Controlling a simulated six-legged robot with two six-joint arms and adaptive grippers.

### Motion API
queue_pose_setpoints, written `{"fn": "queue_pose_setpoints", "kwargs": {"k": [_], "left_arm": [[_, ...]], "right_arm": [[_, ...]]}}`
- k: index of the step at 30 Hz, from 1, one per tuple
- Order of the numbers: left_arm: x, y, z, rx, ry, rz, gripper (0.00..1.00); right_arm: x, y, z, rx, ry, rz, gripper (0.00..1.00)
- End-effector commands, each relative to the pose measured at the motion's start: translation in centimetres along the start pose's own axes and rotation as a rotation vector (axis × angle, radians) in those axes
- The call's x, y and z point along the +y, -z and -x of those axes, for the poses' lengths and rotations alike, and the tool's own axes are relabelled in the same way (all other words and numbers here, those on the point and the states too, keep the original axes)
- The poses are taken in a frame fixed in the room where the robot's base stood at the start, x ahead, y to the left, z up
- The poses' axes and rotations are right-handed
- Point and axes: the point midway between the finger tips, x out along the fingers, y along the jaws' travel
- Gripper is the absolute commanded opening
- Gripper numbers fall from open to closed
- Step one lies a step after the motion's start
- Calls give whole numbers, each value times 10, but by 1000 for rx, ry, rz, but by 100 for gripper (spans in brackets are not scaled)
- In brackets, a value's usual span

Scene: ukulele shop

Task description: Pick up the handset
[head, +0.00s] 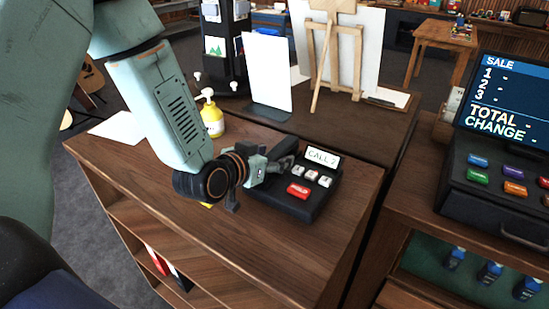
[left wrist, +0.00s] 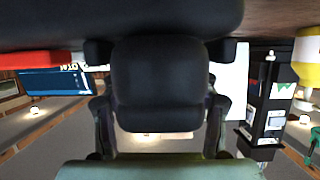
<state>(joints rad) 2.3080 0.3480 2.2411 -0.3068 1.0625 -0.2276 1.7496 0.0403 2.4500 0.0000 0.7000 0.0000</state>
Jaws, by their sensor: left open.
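A black desk phone (head: 310,200) stands on the wooden counter, with a lit "CALL 2" display, pale keys and a red HOLD button. Its dark handset (head: 286,155) lies along the phone's left side, partly hidden by my left gripper (head: 268,170). The gripper is open and reaches in low from the left, at the handset. In the left wrist view, which is upside down, a dark rounded block, seemingly the handset (left wrist: 160,85), fills the space between the fingers of my left gripper (left wrist: 160,110). I cannot tell whether the fingers touch it. My right gripper is not in view.
A yellow pump bottle (head: 212,118) and a white upright card (head: 268,75) stand behind the gripper. A small easel (head: 332,60) is at the back. A cash register (head: 500,150) stands on the right counter. The counter's front is clear.

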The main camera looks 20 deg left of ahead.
Motion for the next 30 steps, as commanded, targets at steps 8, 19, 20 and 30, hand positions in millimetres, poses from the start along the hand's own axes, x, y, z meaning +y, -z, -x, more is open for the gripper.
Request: {"fn": "queue_pose_setpoints", "kwargs": {"k": [8,19,20,30], "left_arm": [[0,1,-3,1,0,1,60],[0,1,-3,1,1,1,29],[0,1,-3,1,0,1,26],[0,0,-3,1,1,1,0]], "right_arm": [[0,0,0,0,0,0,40],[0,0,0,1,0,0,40],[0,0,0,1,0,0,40],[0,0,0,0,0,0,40]]}}
